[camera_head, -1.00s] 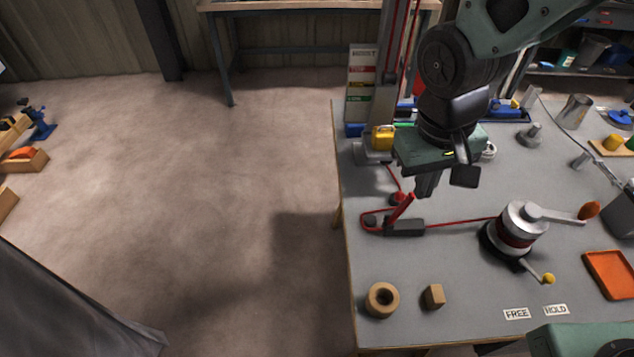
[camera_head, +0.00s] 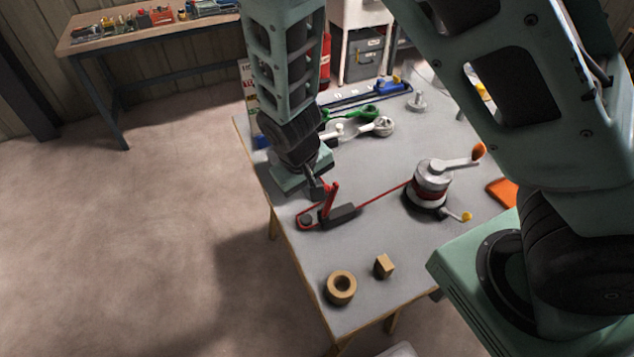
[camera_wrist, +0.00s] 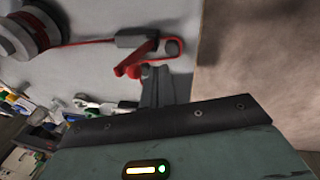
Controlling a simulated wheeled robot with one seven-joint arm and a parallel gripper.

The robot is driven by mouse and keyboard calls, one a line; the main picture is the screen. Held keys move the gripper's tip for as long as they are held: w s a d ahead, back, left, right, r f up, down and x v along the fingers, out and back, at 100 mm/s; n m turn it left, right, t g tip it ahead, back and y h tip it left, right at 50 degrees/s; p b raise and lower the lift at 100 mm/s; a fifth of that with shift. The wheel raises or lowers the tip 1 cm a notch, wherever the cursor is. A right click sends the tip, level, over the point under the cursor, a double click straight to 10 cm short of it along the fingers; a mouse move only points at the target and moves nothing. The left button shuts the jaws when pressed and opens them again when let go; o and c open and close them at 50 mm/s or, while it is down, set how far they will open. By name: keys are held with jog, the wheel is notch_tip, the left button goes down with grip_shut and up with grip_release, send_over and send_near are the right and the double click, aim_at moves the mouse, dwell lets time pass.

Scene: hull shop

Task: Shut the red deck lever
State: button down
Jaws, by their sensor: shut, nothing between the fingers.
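The red deck lever (camera_head: 331,200) stands tilted up from its black base (camera_head: 340,215) on the grey table. A red line runs around a small post and through the base to the winch (camera_head: 432,185). In the wrist view the lever (camera_wrist: 133,60) is foreshortened, close to the fingertips. My gripper (camera_head: 318,190) is shut and empty, low over the table beside the lever, on its far side. In the wrist view the fingers (camera_wrist: 155,70) are together. I cannot tell whether they touch the lever.
A wooden ring (camera_head: 341,287) and a wooden block (camera_head: 385,266) lie near the table's front edge. The winch carries an orange-tipped crank (camera_head: 477,152) and a yellow-knobbed small lever (camera_head: 466,217). Green and white fittings (camera_head: 368,124) lie behind. Open floor is left of the table.

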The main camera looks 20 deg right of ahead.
jog(key=shift+w+d+f, duration=0.2)
jog(key=shift+d+f, duration=0.05)
jog(key=shift+d, duration=0.35)
jog(key=shift+w+d+f, duration=0.15)
jog(key=shift+d+f, duration=0.05)
jog(key=shift+d, duration=0.4)
jog(key=shift+w+d, duration=0.1)
jog(key=shift+d, duration=0.05)
